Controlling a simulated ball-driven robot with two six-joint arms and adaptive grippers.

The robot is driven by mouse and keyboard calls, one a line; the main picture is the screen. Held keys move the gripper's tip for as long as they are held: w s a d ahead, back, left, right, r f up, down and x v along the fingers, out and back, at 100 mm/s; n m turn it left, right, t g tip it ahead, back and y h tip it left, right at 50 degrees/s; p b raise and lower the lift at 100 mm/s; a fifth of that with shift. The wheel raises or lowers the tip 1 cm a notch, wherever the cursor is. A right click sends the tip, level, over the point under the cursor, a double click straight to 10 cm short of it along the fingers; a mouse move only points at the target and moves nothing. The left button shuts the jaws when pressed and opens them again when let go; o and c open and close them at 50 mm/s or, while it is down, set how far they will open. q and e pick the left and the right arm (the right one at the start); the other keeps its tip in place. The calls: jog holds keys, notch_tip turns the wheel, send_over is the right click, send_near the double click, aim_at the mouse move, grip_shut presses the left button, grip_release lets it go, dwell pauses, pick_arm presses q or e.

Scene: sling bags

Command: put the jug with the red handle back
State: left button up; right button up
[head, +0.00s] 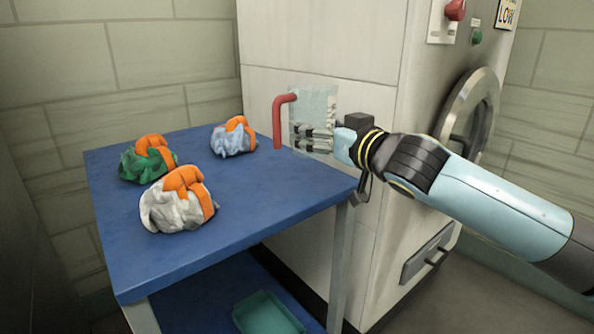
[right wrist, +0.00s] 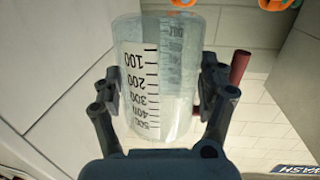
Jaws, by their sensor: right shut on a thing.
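The clear jug (head: 322,100) with the red handle (head: 279,120) is in the head view, at the table's far right edge and in front of the white machine. It looks about upright, with the handle on its left. My right gripper (head: 317,138) is shut on the jug's body from the right. In the right wrist view the jug (right wrist: 160,60) shows a printed scale and sits between both fingers of the gripper (right wrist: 160,88). The red handle (right wrist: 240,67) shows behind the right finger. Whether the jug's base touches the table is unclear. My left gripper is not in view.
A blue table (head: 245,205) bears three bags with orange straps: green (head: 135,165), grey (head: 165,212) and light blue (head: 228,141). A teal tray (head: 268,314) lies below. The machine (head: 330,40) with a round door (head: 472,115) stands behind.

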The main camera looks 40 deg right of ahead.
aim_at(298, 156)
jog(key=w+f, duration=0.1)
jog(key=w+a, duration=0.1)
jog(key=w+a+f+b, duration=0.1)
jog(key=w, duration=0.1)
jog(key=shift+f, duration=0.3)
jog(key=shift+w+f, duration=0.1)
jog(key=shift+w, duration=0.05)
notch_tip(298, 156, down, 4)
jog(key=shift+r+b, duration=0.25)
jog(key=shift+b, duration=0.5)
jog(key=shift+f, duration=0.3)
jog(key=shift+r, duration=0.1)
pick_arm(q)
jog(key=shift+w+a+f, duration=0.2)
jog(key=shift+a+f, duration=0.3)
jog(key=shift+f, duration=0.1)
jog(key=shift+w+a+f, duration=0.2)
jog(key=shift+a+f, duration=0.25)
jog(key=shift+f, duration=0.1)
pick_arm(e)
jog(key=o, duration=1.4)
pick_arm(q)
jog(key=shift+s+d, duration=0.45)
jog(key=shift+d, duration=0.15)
